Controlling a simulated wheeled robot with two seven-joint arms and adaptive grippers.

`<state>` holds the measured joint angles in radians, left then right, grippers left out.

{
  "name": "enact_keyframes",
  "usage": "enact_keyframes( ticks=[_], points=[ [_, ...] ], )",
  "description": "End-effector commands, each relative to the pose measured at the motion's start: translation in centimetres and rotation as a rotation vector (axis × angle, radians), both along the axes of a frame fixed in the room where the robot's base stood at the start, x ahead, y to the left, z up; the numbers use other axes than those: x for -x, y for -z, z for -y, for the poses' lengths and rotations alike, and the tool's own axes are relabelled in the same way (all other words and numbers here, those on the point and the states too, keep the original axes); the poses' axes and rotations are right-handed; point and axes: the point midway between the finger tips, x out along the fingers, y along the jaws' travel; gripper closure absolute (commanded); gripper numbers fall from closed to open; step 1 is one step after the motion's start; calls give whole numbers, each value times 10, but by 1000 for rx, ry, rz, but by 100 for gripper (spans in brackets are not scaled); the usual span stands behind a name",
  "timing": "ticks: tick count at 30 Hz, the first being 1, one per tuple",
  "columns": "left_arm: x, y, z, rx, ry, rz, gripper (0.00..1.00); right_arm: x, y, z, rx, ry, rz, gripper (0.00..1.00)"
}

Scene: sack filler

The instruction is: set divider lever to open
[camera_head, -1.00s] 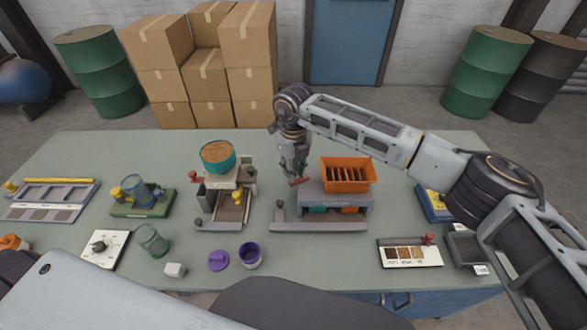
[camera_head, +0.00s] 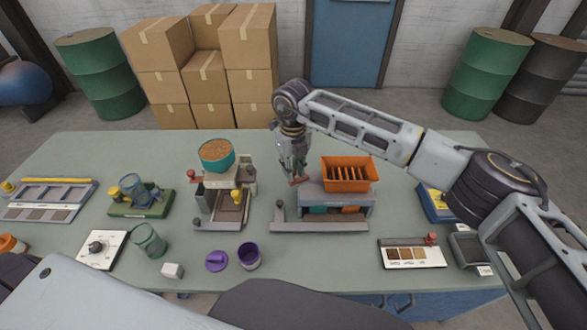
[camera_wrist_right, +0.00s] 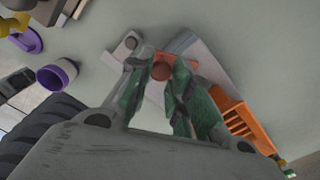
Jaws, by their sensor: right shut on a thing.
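The divider is the grey bench unit with an orange slotted hopper (camera_head: 348,175) on top, right of the middle of the table. Its red lever (camera_head: 299,181) sticks out at the unit's left side. My right gripper (camera_head: 295,174) reaches down from above to this lever and is shut on it. In the right wrist view, the lever's round red end (camera_wrist_right: 161,71) shows between the green-padded fingers (camera_wrist_right: 158,90), and the orange hopper (camera_wrist_right: 235,112) is to the right. The fingers partly hide the lever. My left gripper is not in view.
A filler stand with a teal bowl of grain (camera_head: 217,155) is left of the divider. A purple cup (camera_head: 249,256) stands in front. A sample card (camera_head: 411,253) lies at front right. Cardboard boxes (camera_head: 205,75) stand behind the table.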

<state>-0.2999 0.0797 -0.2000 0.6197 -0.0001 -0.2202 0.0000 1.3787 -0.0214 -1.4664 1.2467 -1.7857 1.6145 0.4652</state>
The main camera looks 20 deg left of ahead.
Motion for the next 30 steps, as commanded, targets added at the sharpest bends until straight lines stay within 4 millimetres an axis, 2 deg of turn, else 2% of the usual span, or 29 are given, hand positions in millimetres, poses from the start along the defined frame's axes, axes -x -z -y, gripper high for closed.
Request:
enact_keyframes(
  ticks=[1, 2, 6, 20, 26, 30],
  points=[
    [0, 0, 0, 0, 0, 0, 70, -2, -3, -2, -8, 1, 8, 100],
    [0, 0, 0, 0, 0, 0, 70, -2, -3, -2, -8, 1, 8, 77],
    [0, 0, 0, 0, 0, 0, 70, -2, -2, -1, -6, 1, 6, 59],
    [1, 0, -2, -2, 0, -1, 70, -1, -5, -1, -4, 0, 4, 58],
    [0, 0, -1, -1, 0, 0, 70, -2, -20, -1, -5, 0, 5, 58],
    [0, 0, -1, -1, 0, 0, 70, -2, -37, -1, -4, 1, 6, 58]
  ],
)
